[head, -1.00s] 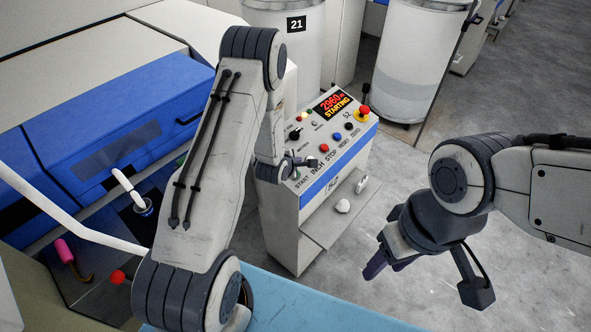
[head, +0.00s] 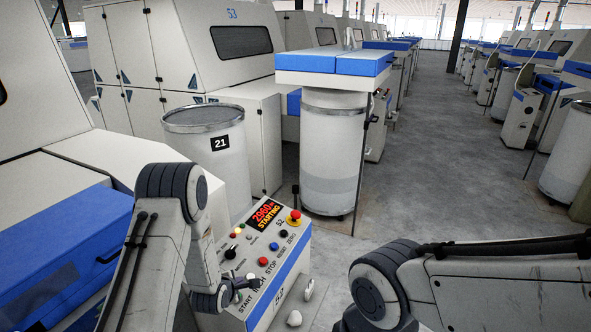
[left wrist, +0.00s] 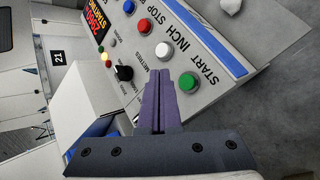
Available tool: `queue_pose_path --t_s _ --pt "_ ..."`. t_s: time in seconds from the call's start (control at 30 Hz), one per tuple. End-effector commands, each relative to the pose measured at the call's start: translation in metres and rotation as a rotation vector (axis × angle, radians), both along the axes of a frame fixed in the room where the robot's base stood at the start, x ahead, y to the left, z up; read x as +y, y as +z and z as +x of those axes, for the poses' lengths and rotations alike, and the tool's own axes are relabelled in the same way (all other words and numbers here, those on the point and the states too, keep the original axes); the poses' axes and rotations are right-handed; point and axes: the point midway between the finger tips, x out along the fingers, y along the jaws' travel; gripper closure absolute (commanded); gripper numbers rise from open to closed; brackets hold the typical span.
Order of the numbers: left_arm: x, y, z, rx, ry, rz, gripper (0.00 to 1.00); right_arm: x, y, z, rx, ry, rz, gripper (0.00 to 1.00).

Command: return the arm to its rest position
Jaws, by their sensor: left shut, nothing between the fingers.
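My left gripper (head: 252,283) is at the front left of the control panel (head: 298,243), near its lower row of buttons. In the left wrist view its purple fingers (left wrist: 159,75) are shut together with nothing between them. The green START button (left wrist: 187,81) shows just right of the fingertips, and the white INCH button (left wrist: 163,50) shows beyond them. The fingers look apart from both buttons. The display (head: 266,216) reads 2960 and STARTING. My right arm comes in at the lower right; its gripper is below the picture's edge.
A red emergency stop (head: 294,216) stands on the panel's far corner. A black selector knob (left wrist: 124,73) is left of the fingers. A can marked 21 (head: 207,160) and another tall can (head: 334,170) stand behind the panel. The grey aisle (head: 430,150) is clear.

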Motion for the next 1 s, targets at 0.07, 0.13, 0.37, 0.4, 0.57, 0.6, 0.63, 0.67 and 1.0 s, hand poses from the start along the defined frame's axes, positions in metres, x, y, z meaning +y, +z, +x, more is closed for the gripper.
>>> queue_pose_path --t_s 0.07,0.13,0.37,0.4,0.57,0.6,0.63,0.67,1.0 --pt "-0.022 0.013 0.0 0.027 -0.106 0.082 1.0 0.0 -0.008 0.0 0.0 -0.001 0.0 0.5" --pt "-0.046 0.028 -0.007 0.069 -0.247 0.189 1.0 0.0 -0.015 0.0 0.0 -0.001 0.0 0.5" --pt "-0.134 0.084 -0.081 0.214 -0.868 0.574 1.0 0.0 -0.041 0.0 0.0 -0.003 0.0 0.5" --pt "-0.146 0.093 -0.099 0.23 -0.986 0.631 1.0 0.0 -0.045 0.0 0.0 -0.004 0.0 0.5" --pt "-0.179 0.123 -0.19 0.261 -1.483 0.832 1.0 0.0 -0.062 0.0 0.0 -0.005 0.0 0.5" --pt "-0.183 0.129 -0.214 0.26 -1.608 0.87 1.0 0.0 -0.066 0.0 0.0 -0.005 0.0 0.5" --pt "-0.185 0.133 -0.231 0.256 -1.701 0.898 1.0 0.0 -0.068 0.0 0.0 -0.005 0.0 0.5" --pt "-0.186 0.136 -0.248 0.25 -1.79 0.921 1.0 0.0 -0.071 0.0 0.0 -0.005 0.0 0.5" --pt "-0.173 0.154 -0.351 0.169 -2.358 1.018 1.0 0.0 -0.082 0.0 0.001 -0.006 0.0 0.5"
